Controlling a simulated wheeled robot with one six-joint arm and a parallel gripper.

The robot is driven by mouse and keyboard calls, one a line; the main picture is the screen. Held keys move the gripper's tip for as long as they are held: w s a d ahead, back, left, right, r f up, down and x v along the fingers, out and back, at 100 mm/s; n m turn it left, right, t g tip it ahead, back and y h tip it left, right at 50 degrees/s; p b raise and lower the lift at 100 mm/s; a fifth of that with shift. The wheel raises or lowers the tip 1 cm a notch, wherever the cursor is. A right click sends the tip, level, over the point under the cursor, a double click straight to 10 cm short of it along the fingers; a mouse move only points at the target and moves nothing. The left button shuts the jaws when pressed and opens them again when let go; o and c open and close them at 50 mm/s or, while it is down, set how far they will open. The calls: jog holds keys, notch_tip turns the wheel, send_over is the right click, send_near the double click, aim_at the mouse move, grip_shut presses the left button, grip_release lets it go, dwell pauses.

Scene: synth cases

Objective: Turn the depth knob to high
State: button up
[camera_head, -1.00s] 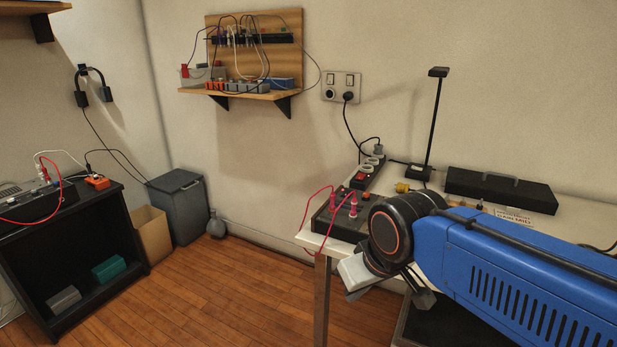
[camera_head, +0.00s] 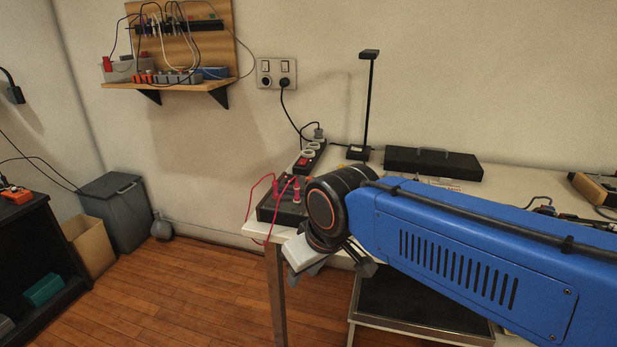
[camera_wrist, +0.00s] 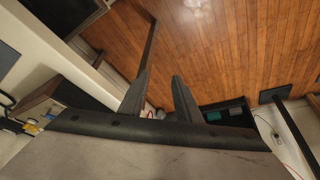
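I cannot make out a knob marked depth in either view. A black box (camera_head: 267,211) with red plugs and leads sits at the left end of the white table; my arm hides part of it. A row of small orange, grey and blue boxes (camera_head: 172,77) stands on the wall shelf, too small to read. My gripper (camera_wrist: 162,74) is open in the wrist view, its two dark fingers apart with nothing between them. In the head view its end is partly hidden by my blue arm, in front of the table's left end.
A power strip (camera_head: 311,157), a black lamp (camera_head: 367,105) and a long black case (camera_head: 433,163) stand on the table (camera_head: 350,172). A grey bin (camera_head: 122,212), a cardboard box (camera_head: 89,243) and a flask (camera_head: 161,226) stand by the wall. The wooden floor (camera_head: 190,290) is clear.

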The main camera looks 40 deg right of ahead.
jog(key=w+d+r+n+g, duration=0.1)
jog(key=w+d+r+n, duration=0.2)
jog(key=w+r+n, duration=0.35)
jog(key=w+d+r+n+g, duration=0.1)
jog(key=w+d+r+n, duration=0.2)
jog(key=w+r+n, duration=0.4)
notch_tip(320, 180, up, 9)
jog(key=n+g, duration=0.3)
jog(key=n, duration=0.8)
send_over(309, 178)
notch_tip(309, 178, down, 17)
jog(key=shift+w+r, duration=0.15)
jog(key=shift+r, duration=0.05)
jog(key=shift+c, duration=0.3)
jog(key=shift+m, duration=0.25)
grip_shut()
